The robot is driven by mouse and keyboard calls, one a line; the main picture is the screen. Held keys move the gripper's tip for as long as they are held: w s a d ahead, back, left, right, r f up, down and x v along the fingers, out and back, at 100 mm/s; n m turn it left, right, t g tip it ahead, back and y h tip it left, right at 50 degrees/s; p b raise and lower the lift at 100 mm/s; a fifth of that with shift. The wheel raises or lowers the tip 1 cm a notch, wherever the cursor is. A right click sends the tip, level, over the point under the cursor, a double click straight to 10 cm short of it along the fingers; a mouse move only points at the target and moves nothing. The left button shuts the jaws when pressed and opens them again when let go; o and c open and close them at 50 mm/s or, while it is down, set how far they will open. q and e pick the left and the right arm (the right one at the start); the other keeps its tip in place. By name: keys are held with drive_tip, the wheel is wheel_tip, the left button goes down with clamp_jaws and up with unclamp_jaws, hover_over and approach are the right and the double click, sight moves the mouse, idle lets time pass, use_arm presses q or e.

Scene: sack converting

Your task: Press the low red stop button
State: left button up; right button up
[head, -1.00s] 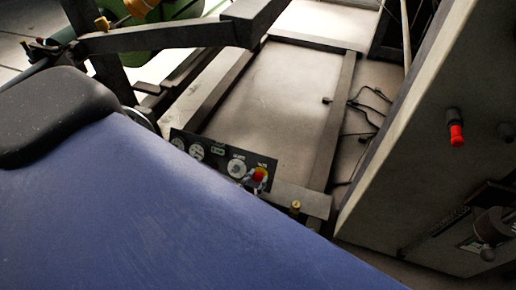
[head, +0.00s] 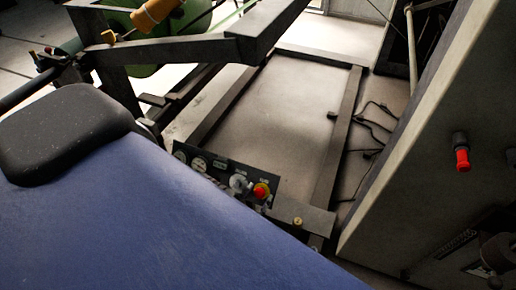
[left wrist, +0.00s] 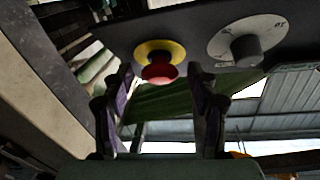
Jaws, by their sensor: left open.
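The low red stop button (head: 261,190) sits at the right end of a dark control panel (head: 207,176) beside a dial, past the blue surface. In the left wrist view the red button (left wrist: 160,73) is a round mushroom head on a yellow collar, on the dark panel's face. My left gripper (left wrist: 160,78) is open and empty, with its two dark fingers on either side of the button in the picture. I cannot tell whether anything touches the button. I cannot make out the left gripper in the head view. My right gripper is not in view.
A white dial (left wrist: 247,40) is to the right of the button in the wrist view. Another red button (head: 462,158) is on the grey cabinet (head: 400,190) at right. A blue surface (head: 130,220) fills the lower left. A dark floor frame (head: 340,140) lies behind the panel.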

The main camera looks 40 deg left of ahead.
use_arm(q)
drive_tip(key=s+d, duration=0.1)
drive_tip(key=s, duration=1.1)
drive_tip(key=shift+d, duration=0.15)
idle(0.3)
drive_tip(key=w+d+f+g, duration=0.2)
drive_tip(key=w+g, duration=0.2)
drive_tip(key=g, duration=0.2)
drive_tip(key=s+d+r+n+g+h, duration=0.1)
drive_tip(key=s+d+r+g, duration=0.1)
drive_tip(key=s+r+g, duration=0.55)
drive_tip(key=s+d+r+g+h, duration=0.1)
drive_tip(key=s+d+r+g, duration=0.25)
drive_tip(key=s+r, duration=0.55)
wheel_tip(320, 180, up, 11)
drive_tip(key=s+g+p, duration=0.1)
drive_tip(key=p, duration=1.1)
drive_tip(key=shift+s+a+r, duration=0.15)
drive_tip(key=shift+s+a, duration=0.1)
drive_tip(key=shift+a, duration=0.1)
drive_tip(key=shift+c, duration=0.2)
